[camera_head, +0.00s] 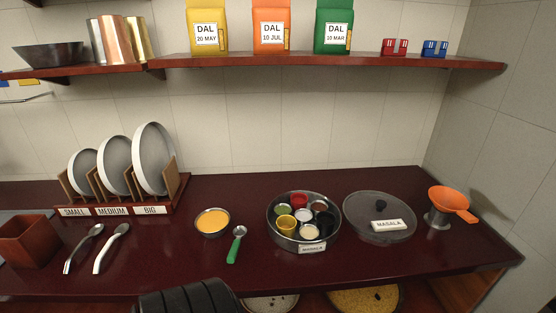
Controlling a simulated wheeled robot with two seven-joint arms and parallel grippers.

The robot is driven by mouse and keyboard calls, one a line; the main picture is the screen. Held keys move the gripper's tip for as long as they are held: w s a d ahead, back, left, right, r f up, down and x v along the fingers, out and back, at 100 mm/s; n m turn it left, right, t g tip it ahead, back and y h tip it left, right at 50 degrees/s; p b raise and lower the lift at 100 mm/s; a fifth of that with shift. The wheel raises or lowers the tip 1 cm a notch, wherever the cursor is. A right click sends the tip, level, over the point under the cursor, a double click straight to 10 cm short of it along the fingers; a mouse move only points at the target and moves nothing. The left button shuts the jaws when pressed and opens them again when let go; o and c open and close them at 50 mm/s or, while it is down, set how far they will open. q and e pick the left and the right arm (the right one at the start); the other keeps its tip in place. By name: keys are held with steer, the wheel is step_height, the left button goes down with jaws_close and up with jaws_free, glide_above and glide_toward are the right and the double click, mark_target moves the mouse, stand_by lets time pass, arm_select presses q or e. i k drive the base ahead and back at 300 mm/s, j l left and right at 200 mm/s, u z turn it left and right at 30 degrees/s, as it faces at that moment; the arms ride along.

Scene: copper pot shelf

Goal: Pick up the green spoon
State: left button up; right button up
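The green spoon (236,246) lies on the dark red counter, with its green handle toward the front edge and its silver bowl pointing back. It lies just right of and in front of a small metal bowl of yellow food (212,222), and left of the round masala tin. Nothing touches or covers it. I see neither of my grippers in this view.
The open masala tin (273,234) holds several small cups. Its lid (378,232), an orange funnel (450,203), two metal spoons (110,248) and a plate rack (173,198) also stand on the counter. A dark ribbed shape (185,299) shows at the bottom edge.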

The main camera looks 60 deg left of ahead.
mark_target(240, 232)
steer(key=u, duration=1.65)
